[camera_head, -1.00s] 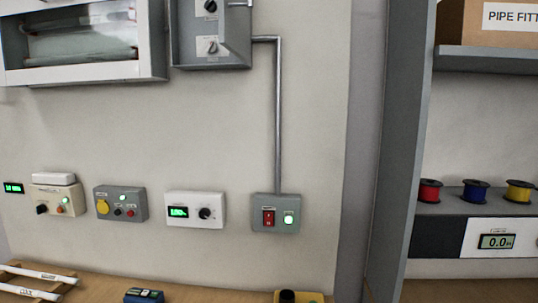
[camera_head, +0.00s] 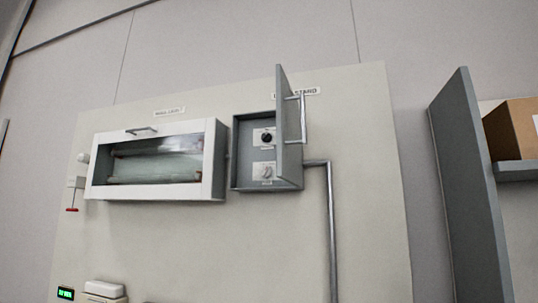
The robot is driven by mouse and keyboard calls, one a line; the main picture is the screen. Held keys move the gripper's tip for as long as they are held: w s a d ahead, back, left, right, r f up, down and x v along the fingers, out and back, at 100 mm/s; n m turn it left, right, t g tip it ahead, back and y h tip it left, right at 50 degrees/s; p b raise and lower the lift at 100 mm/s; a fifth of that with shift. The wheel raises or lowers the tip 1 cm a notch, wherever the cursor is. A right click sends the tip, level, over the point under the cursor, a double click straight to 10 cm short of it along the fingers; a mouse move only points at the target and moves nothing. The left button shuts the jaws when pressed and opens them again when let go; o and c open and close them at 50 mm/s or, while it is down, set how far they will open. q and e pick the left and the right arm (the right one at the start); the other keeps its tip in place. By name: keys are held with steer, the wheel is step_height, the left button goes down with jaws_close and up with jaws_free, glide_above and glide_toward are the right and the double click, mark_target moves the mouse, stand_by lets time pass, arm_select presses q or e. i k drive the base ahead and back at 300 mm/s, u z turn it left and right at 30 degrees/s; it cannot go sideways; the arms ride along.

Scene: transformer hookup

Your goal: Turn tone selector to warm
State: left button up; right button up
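A grey control box (camera_head: 240,152) is mounted on the pale wall panel, with its hinged door (camera_head: 289,130) swung open toward me. Inside are two knobs, a black knob (camera_head: 266,138) above and a light grey knob (camera_head: 266,171) below. Each sits on a small white plate whose lettering is too small to read. I cannot tell which of them is the tone selector or where it points. The open door hides the right part of the box's inside. Neither of my grippers is in view.
A white-framed cabinet with a glass front (camera_head: 160,165) hangs left of the box. A grey conduit (camera_head: 331,230) runs down from the box's right side. A grey upright panel (camera_head: 470,190) and a shelf with a cardboard box (camera_head: 515,130) stand at the right.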

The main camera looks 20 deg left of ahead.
mark_target(267, 173)
steer(key=k, duration=1.15)
steer(key=z, duration=1.05)
steer(key=i, duration=1.6)
steer(key=u, duration=0.85)
